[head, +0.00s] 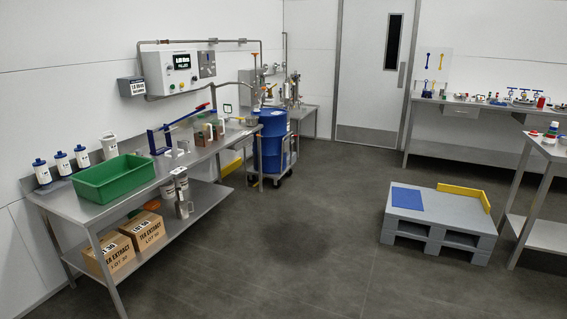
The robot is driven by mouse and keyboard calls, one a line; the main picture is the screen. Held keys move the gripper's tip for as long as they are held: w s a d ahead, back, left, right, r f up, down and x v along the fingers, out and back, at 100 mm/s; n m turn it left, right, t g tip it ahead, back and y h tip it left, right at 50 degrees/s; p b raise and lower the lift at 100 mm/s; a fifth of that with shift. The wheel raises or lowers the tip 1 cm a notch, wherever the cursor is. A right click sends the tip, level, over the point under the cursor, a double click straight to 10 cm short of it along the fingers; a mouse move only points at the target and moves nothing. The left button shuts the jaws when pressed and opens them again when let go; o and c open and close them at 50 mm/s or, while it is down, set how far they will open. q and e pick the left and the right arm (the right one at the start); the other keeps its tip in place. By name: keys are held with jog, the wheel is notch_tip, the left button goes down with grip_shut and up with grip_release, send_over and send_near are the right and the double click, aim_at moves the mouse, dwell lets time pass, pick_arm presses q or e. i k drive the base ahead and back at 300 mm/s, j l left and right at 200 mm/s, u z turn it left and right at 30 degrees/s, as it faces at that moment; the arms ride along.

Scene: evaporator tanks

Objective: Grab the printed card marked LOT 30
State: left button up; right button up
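I cannot make out a card that clearly reads LOT 30. Small white printed pieces (178,171) sit at the front edge of the left steel table (135,206), too small to read. Two cardboard boxes, a left box (108,254) and a right box (143,231), stand on that table's lower shelf. Their print seems to say TEA EXTRACT and a LOT number that I cannot read for sure. Neither of my grippers is in view.
A green bin (115,183) and several white bottles with blue caps stand on the left table. A blue drum (271,140) stands on a cart beyond it. A grey pallet (450,215) with a blue mat (407,198) is at right. The middle floor is clear.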

aim_at(175, 171)
jog(key=i+l, duration=0.1)
jog(key=i, duration=5.55)
jog(key=i+u, duration=0.2)
jog(key=i, duration=0.8)
jog(key=k+l, duration=0.2)
jog(key=k, duration=0.3)
jog(key=k+u, duration=0.1)
jog(key=u, duration=1.9)
